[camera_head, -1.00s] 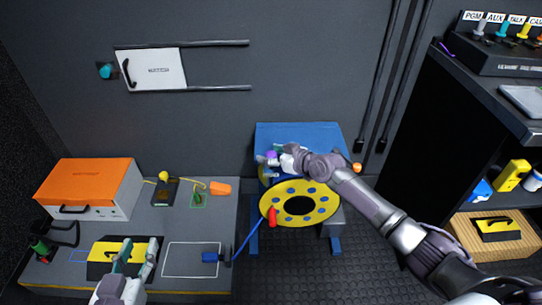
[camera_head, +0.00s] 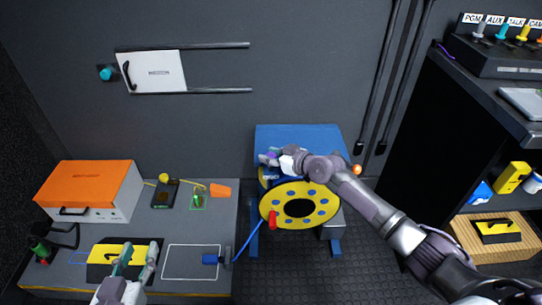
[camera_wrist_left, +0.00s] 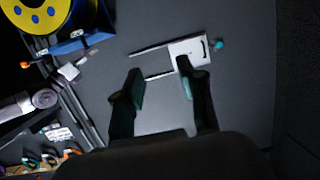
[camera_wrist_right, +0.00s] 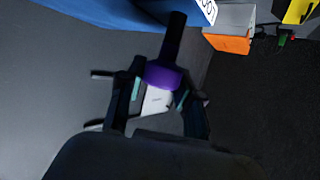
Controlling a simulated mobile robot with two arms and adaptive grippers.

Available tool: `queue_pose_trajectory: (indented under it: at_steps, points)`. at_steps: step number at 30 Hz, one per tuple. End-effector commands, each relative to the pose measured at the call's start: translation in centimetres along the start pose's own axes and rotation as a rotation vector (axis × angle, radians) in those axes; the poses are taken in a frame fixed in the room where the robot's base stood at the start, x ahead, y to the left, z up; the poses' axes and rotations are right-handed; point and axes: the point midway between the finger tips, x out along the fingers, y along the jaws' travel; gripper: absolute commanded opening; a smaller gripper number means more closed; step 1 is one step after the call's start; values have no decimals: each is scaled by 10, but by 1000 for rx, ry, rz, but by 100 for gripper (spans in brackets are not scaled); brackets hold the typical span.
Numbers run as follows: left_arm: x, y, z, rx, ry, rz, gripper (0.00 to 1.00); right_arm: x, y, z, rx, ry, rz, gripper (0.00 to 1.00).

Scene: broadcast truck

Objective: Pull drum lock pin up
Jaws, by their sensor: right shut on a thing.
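The drum lock pin shows a purple knob (camera_head: 271,155) at the top left of the cable drum, partly covered by my right gripper (camera_head: 267,159). In the right wrist view the purple knob (camera_wrist_right: 163,76) sits between the fingers of that gripper (camera_wrist_right: 159,92), with a dark shaft beyond it. The gripper is shut on it. The drum has a yellow flange (camera_head: 324,214) with blue dots and a red handle (camera_head: 272,219), below a blue frame (camera_head: 298,137). My left gripper (camera_head: 139,254) is open and empty above the yellow-and-black block on the bench.
A black shelf unit (camera_head: 435,130) stands on the right. Bare floor lies before the drum.

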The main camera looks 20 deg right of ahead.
Motion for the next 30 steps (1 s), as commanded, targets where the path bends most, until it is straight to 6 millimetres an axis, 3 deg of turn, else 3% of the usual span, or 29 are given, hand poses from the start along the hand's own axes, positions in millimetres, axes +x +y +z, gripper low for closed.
queue_pose_trajectory:
  at_steps: [5, 13, 14, 18, 30]
  points:
    - [-5, -3, 20, 0, -117, -7, 40, -4, 0, -10, -1, 0, 1, 0]
    - [-5, -3, 22, 1, -122, -8, 40, -4, 1, -12, -1, 4, 1, 0]
    - [-5, -3, 22, 1, -121, -8, 40, -4, 1, -12, -1, 4, 1, 39]
    - [-5, -3, 21, 1, -121, -8, 40, -4, 1, -11, -1, 3, 1, 61]
    - [-5, -3, 21, 1, -118, -8, 40, -12, 1, -9, -2, -1, 1, 61]
